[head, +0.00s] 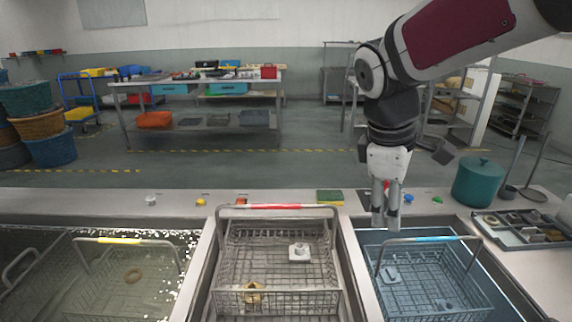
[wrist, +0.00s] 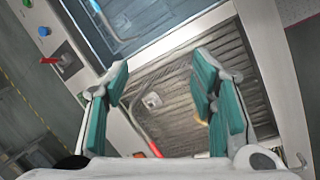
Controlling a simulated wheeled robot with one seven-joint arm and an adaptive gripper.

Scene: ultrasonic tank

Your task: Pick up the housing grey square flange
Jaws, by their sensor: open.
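A light grey square flange housing (head: 299,252) with a raised round boss lies in the wire basket (head: 229,262) with the red handle, in the middle tank. It also shows in the wrist view (wrist: 152,100), between my fingers in the picture but well beyond them. My gripper (head: 385,218) points down, open and empty, above the rear edge of the right tank, to the right of and above the housing. In the wrist view, its two teal-padded fingers (wrist: 160,82) are spread apart. Nothing hides the housing.
A brass-coloured part (head: 252,293) lies near the front of the same basket. The basket's raised handle (head: 273,207) spans its rear. A blue-handled basket (head: 421,239) with grey parts stands in the right tank, a yellow-handled one (head: 119,240) in the left. A teal pot (head: 478,184) stands right.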

